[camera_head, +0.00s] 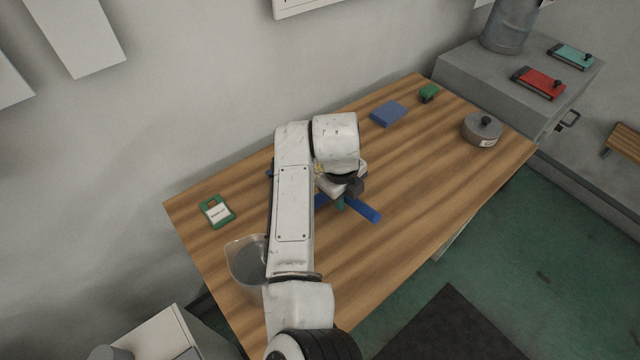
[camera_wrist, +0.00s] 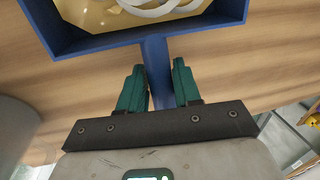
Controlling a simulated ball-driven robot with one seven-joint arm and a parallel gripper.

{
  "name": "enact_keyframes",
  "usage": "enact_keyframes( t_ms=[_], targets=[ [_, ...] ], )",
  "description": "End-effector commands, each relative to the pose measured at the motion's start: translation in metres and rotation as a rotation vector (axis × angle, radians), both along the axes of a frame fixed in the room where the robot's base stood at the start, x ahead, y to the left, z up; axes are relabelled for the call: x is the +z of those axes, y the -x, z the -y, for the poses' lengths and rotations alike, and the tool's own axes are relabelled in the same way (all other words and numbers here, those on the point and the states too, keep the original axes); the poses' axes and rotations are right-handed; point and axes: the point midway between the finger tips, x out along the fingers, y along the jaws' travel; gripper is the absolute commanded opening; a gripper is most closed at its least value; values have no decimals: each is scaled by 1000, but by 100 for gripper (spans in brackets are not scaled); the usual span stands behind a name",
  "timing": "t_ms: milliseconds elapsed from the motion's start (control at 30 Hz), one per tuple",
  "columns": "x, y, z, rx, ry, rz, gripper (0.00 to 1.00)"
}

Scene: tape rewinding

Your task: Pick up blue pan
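The blue pan is mostly hidden behind my arm in the head view; its blue handle (camera_head: 364,211) sticks out to the lower right on the wooden table. In the wrist view the pan's blue rim (camera_wrist: 95,43) shows at the top, with a yellowish inside and pale curled shapes in it. My gripper (camera_head: 342,204) is low over the handle. In the wrist view the two green fingers of my gripper (camera_wrist: 160,80) stand one on each side of the handle, very close to it. I cannot tell whether they press on it.
A clear jug (camera_head: 246,262) and a green-framed device (camera_head: 216,211) stand left of my arm. A blue block (camera_head: 388,113), a green item (camera_head: 428,93) and a grey lidded pot (camera_head: 482,130) are at the far right. The table's middle right is clear.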

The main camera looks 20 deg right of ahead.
Motion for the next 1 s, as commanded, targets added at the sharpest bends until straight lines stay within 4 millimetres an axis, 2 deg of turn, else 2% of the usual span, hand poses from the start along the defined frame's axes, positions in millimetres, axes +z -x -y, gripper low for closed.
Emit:
enact_keyframes(
  t_ms=[33, 333, 767, 867, 1000],
  targets=[
    [0, 0, 0, 0, 0, 0, 27],
    [0, 0, 0, 0, -1, 0, 0],
    [4, -1, 0, -1, 0, 2, 0],
    [15, -2, -1, -1, -1, 4, 0],
    [41, -2, -1, -2, -1, 6, 0]
  ],
)
